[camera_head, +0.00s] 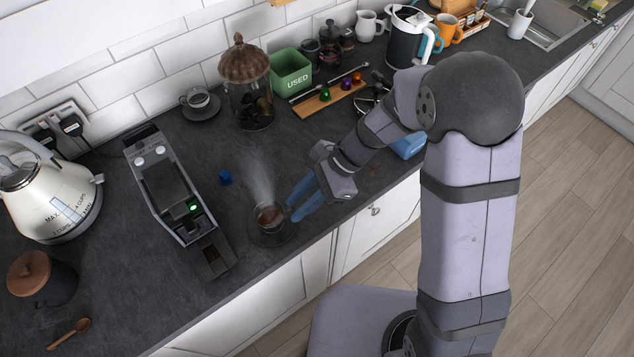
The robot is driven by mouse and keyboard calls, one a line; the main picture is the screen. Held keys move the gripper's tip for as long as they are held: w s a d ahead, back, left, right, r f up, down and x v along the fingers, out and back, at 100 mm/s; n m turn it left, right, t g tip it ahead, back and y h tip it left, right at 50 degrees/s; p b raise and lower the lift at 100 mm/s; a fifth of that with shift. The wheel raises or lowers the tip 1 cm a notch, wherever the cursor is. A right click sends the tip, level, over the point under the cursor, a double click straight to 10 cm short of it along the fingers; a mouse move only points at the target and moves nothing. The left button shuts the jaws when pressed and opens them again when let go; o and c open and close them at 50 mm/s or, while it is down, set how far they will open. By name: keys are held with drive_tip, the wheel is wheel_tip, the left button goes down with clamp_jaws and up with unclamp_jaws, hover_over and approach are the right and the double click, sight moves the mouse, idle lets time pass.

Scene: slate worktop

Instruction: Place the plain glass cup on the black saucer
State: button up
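A glass cup (267,217) of brown drink, with steam rising from it, is near the front edge of the worktop. A dark saucer (287,237) shows beneath it; I cannot tell whether the cup rests on it or is slightly above. My gripper (291,211) has its two blue fingers at the cup's right side, tips next to or touching it. I cannot tell whether they are closed on the cup or its handle. Another clear glass cup (198,98) stands on a dark saucer (203,114) at the back, near the wall.
A glass jar with a brown lid (244,62), green bin (291,73) and capsule board (320,101) are behind. A kettle (45,195) is far left.

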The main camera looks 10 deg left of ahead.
drive_tip(key=b+v, duration=0.2)
drive_tip(key=v, duration=0.9)
drive_tip(key=s+d+f+n+t+h, duration=0.1)
drive_tip(key=s+d+f+n+h, duration=0.2)
drive_tip(key=d+n, duration=0.3)
drive_tip(key=s+d+f+n+t+h, duration=0.2)
drive_tip(key=s+d+n, duration=0.3)
drive_tip(key=d, duration=0.7)
drive_tip(key=shift+s+d+f+n+h, duration=0.35)
drive_tip(key=shift+d+f+n+h, duration=0.05)
drive_tip(key=shift+f+n+h, duration=0.45)
